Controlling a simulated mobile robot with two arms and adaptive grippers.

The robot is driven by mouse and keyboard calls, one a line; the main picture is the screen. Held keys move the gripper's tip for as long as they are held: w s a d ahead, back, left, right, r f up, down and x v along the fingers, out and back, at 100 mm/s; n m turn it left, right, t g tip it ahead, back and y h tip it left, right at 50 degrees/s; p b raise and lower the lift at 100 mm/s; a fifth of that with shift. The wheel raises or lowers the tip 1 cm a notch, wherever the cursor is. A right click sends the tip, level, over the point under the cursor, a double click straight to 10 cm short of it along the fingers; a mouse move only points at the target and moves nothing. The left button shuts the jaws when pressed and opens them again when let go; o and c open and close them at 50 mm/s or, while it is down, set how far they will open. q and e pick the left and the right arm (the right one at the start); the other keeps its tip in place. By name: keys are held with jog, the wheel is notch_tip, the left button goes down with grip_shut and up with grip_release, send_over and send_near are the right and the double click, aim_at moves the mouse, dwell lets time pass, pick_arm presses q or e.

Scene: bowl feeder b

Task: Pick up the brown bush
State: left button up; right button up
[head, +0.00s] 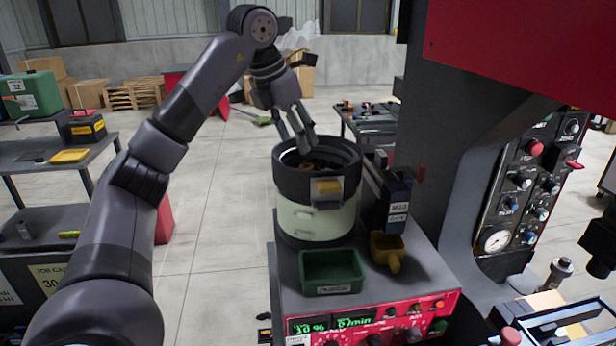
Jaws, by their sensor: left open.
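My left gripper (297,143) is above the feeder bowl (293,188), its fingers pointing down with a gap between them. The fingertips are at the bowl's rim opening, and nothing shows between them. The bowl is a black ring on a pale green drum (312,222). Several small dark parts (322,163) lie inside it, with a hint of brown among them. I cannot single out the brown bush; the fingers and the rim hide part of the inside. My right gripper cannot be made out.
A green tray (332,287) and a yellow scoop-like bin (386,262) sit on the red control unit (400,314) in front of the bowl. A dark grey machine column (440,150) with a gauge panel (520,200) stands close on the right. Tables are at left.

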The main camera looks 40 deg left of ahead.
aim_at(305, 167)
pick_arm(q)
jog(key=x, duration=0.2)
jog(key=shift+w+f, duration=0.1)
jog(key=shift+f, duration=0.15)
jog(key=shift+f+p, duration=0.15)
jog(key=shift+p, duration=0.15)
jog(key=p+x, duration=0.2)
jog(key=x, duration=0.2)
jog(key=shift+d+f, duration=0.15)
jog(key=shift+f, duration=0.35)
jog(key=shift+c, duration=1)
grip_shut()
pick_arm(e)
jog(key=shift+w+a+r, duration=0.1)
jog(key=shift+w+r, duration=1.4)
jog(key=shift+r, duration=0.05)
